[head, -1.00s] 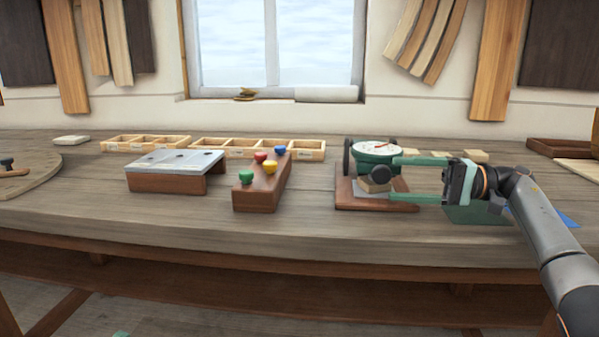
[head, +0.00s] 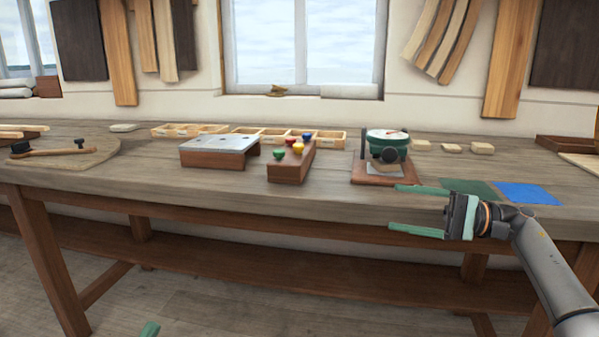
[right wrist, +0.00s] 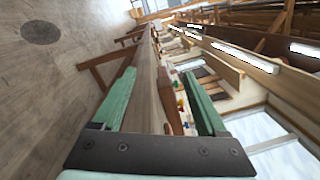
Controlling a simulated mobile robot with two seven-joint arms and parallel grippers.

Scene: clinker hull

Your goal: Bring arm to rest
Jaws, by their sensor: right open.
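My right gripper (head: 394,207) is open and empty in the head view, in front of the bench's front edge, with its green fingers pointing left. In the right wrist view its two fingers (right wrist: 159,75) stand wide apart with nothing held between them. A green tip of what looks like my left gripper (head: 150,329) shows at the bottom edge of the head view; the rest of it is out of frame.
The bench (head: 230,196) runs across the view. On it are a brown block with coloured knobs (head: 285,172), a metal-topped stand (head: 215,157), divided trays (head: 330,140), a green mat (head: 468,190) and a blue sheet (head: 528,194). Floor in front is clear.

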